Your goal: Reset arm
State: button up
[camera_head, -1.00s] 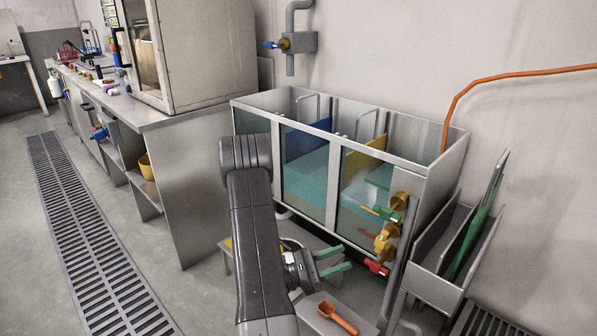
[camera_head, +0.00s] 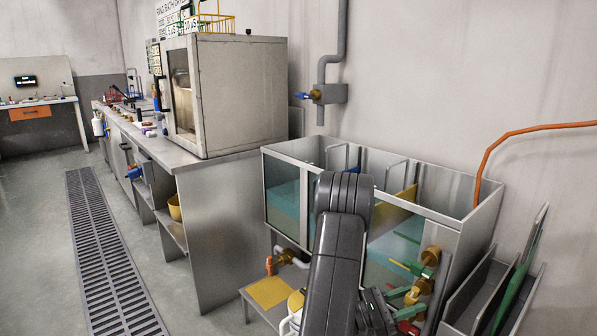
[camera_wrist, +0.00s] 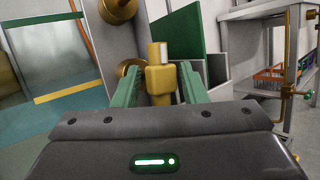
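My gripper (camera_head: 402,302) is low at the right in the head view, in front of the tank's right end. My grey arm rises in front of the tank and hides part of it. In the wrist view the two green fingers of my gripper (camera_wrist: 160,75) stand apart. A brass-yellow valve part (camera_wrist: 160,80) shows between and beyond them. I see nothing held, and I cannot tell whether a finger touches the valve.
The glass-sided tank (camera_head: 292,150) stands against the wall. Brass valves (camera_head: 430,256) with coloured handles are close to my gripper. A narrow metal rack (camera_head: 470,300) is right of them. A steel bench (camera_head: 230,225) and a low stool (camera_head: 255,308) are left. Floor is clear around the drain grate (camera_head: 105,255).

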jog(key=shift+x, duration=1.15)
jog(key=shift+a, duration=0.1)
jog(key=w+p+v, duration=0.1)
jog(key=v, duration=1.3)
jog(key=s+b+x, duration=0.1)
jog(key=x, duration=1.3)
jog(key=shift+a+f+m+g+y+p, duration=0.1)
jog(key=shift+a+m+g+y+p, duration=0.25)
jog(key=shift+a+m+y, duration=0.85)
jog(key=shift+a+f+m+g+y+p, duration=0.15)
jog(key=shift+a+m+g+y, duration=0.45)
jog(key=shift+m, duration=1)
jog(key=shift+a, duration=0.2)
